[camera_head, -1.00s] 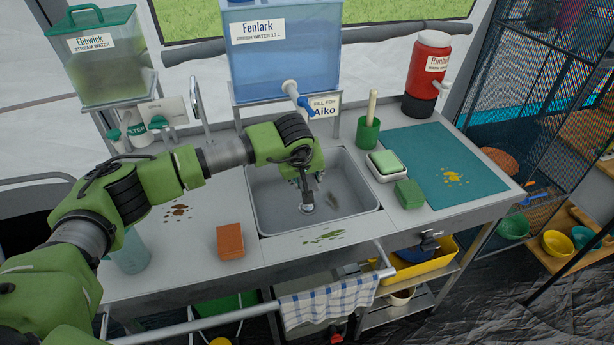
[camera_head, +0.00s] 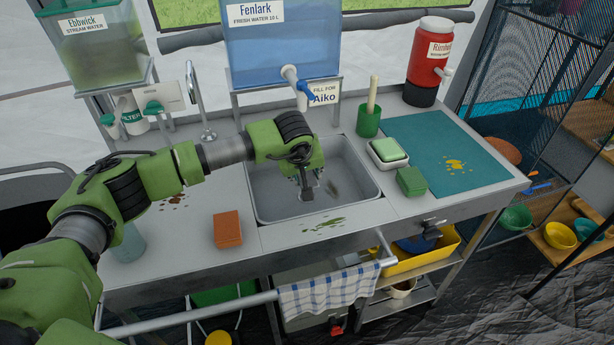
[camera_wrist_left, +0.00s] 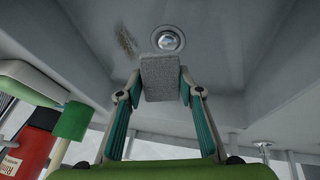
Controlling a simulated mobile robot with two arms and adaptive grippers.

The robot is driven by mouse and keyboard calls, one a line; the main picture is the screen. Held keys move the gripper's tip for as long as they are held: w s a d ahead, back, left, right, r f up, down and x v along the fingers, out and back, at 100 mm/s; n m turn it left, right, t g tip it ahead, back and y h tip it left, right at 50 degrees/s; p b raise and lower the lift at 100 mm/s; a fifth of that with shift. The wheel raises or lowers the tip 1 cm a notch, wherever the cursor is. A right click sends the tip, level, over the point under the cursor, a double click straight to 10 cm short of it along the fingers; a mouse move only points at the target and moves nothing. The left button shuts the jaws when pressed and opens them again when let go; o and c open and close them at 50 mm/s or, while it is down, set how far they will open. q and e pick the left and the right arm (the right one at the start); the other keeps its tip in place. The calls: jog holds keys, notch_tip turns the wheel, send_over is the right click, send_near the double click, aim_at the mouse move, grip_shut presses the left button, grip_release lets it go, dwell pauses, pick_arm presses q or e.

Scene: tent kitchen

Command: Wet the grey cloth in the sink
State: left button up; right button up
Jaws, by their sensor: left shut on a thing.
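The grey cloth (camera_wrist_left: 162,78) is a small rough-textured block between the fingertips of my left gripper (camera_wrist_left: 160,92) in the left wrist view. The gripper is shut on it. In the head view my left gripper (camera_head: 306,182) points down into the grey sink (camera_head: 267,205), and the cloth (camera_head: 307,193) shows only slightly below the fingers. The round drain (camera_wrist_left: 168,40) lies just beyond the cloth in the wrist view. I cannot tell whether the cloth touches the sink floor. My right gripper is not in view.
The Fenlark water tank (camera_head: 280,55) stands behind the sink, its tap with a blue lever (camera_head: 304,88) above the back rim. A curved faucet (camera_head: 194,90) is at the back left. An orange sponge (camera_head: 227,229) and green sponge (camera_head: 410,181) flank the sink.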

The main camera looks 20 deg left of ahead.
aim_at(307, 175)
pick_arm(q)
jog(key=shift+r+p, duration=1.5)
jog(key=shift+r, duration=1.4)
jog(key=shift+r+p, duration=0.8)
jog(key=shift+r, duration=0.85)
